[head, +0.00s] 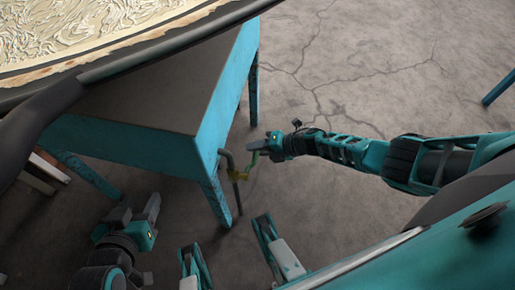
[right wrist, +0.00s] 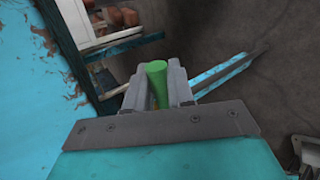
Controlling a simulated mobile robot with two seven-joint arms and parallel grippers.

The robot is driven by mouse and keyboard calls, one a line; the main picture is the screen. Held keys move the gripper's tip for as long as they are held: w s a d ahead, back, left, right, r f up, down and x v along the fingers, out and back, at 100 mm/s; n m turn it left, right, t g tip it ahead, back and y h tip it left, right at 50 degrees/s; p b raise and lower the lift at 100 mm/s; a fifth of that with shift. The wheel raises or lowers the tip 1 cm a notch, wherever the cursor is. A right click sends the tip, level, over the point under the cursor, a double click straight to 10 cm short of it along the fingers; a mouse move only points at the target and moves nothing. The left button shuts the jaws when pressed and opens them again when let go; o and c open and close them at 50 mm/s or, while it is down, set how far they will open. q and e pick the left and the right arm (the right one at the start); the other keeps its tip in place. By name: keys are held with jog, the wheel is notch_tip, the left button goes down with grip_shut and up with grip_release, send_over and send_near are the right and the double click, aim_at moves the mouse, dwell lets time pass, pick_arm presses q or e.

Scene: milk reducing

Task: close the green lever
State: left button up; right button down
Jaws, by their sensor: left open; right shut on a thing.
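The green lever (head: 251,163) sits on a small brass valve (head: 238,175) on a pipe (head: 229,162) beside the corner of the teal table. My right gripper (head: 261,147) reaches in from the right and is shut on the lever. In the right wrist view, the green lever (right wrist: 157,78) stands between the two grey fingers (right wrist: 157,92), its top end showing between them; its lower part is hidden. My left gripper (head: 137,208) is open and empty at the lower left, in front of the table and away from the valve.
The teal table (head: 130,140) carries a wide dark pan (head: 150,48) with creamy, wrinkled contents at the upper left. A table leg (head: 214,198) stands close to the valve. A shelf with brownish items (right wrist: 122,17) shows in the right wrist view.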

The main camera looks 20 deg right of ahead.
jog(key=shift+f, duration=0.35)
jog(key=shift+g+b, duration=0.3)
jog(key=shift+m, duration=0.3)
jog(key=c, duration=1.1)
grip_release()
jog(key=shift+f, duration=0.1)
jog(key=shift+c, duration=0.2)
